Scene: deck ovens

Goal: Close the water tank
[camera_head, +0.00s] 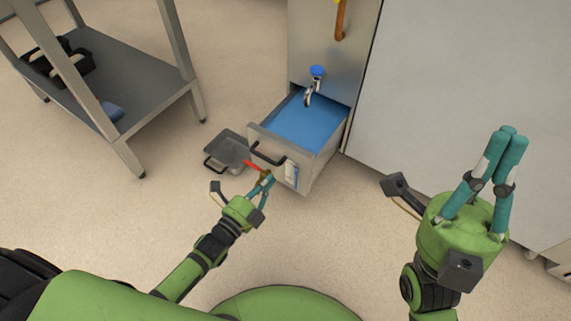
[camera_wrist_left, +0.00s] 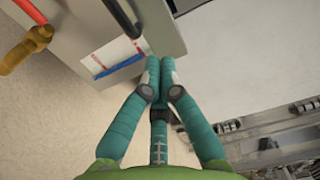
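The water tank (camera_head: 325,152) is a grey metal drawer, pulled out from the oven base and holding blue water. Its front panel has a black handle (camera_head: 268,155) and a white label (camera_head: 290,172), which also shows in the left wrist view (camera_wrist_left: 112,56). My left gripper (camera_head: 267,180) is in front of the tank's front panel, below the handle. In the left wrist view its fingertips (camera_wrist_left: 160,62) are together with nothing seen between them, close to the panel's lower edge; contact is unclear. My right gripper (camera_head: 513,133) is raised at the right, fingers together and empty.
A tap with a blue knob (camera_head: 317,71) hangs over the tank. A red-handled brass valve (camera_head: 258,168) sticks out near the front panel. A grey pan (camera_head: 228,149) is on the floor left of it. A metal shelf (camera_head: 130,75) stands at the left.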

